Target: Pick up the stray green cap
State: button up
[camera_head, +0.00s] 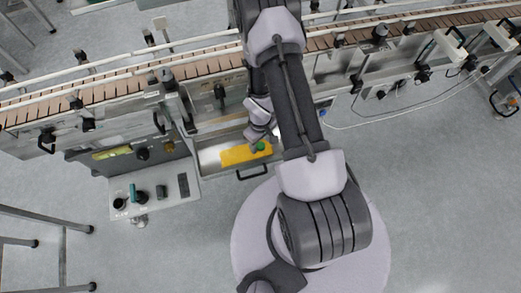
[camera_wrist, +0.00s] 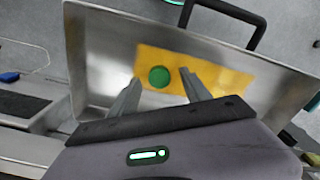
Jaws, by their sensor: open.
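The green cap (camera_wrist: 159,76) is a small round disc lying on a yellow plate (camera_wrist: 220,77) inside a metal tray in the wrist view. It also shows in the head view (camera_head: 260,146), at the right end of the yellow plate (camera_head: 236,156). My gripper (camera_wrist: 157,80) is open, with its two fingers pointing toward the cap. The cap appears between and slightly beyond the fingertips, and I cannot tell the height gap. In the head view the gripper is partly hidden by my arm, just above the cap.
The metal tray (camera_wrist: 95,50) has raised walls around the yellow plate and a black handle (camera_wrist: 255,30) on its outer side. A conveyor (camera_head: 110,82) runs along the back. A control panel (camera_head: 155,190) stands left of the tray. Grey floor is open at the lower right.

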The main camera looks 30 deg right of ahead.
jog(key=shift+f, duration=0.3)
grip_shut()
jog(key=shift+r+p, duration=0.1)
jog(key=shift+p, duration=0.2)
